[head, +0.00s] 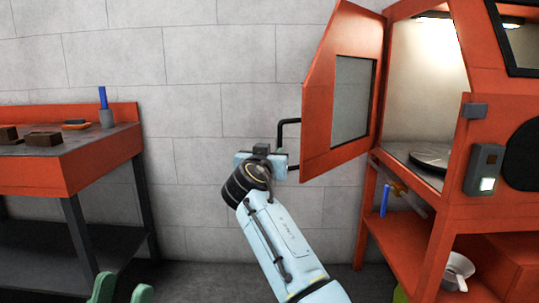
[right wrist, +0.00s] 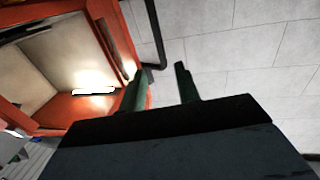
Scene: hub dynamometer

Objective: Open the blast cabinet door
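The orange blast cabinet (head: 460,135) stands at the right in the head view. Its door (head: 318,135), with a grey window (head: 352,100), is swung out to the left, and the lit interior shows. The black bar handle (head: 289,122) is on the door's outer left side. My right gripper (head: 276,158) is at the handle's lower end. In the right wrist view its two dark green fingers (right wrist: 160,85) are apart, and the handle (right wrist: 154,35) appears between and beyond them. Contact cannot be told. My left gripper (head: 122,291) shows only green fingertips, apart and empty, at the bottom left.
An orange workbench (head: 60,170) with dark blocks and a blue-handled tool in a cup (head: 106,118) stands at the left. A control box (head: 484,170) with a lit button is on the cabinet front. A white bowl (head: 456,270) sits below. Floor between bench and cabinet is clear.

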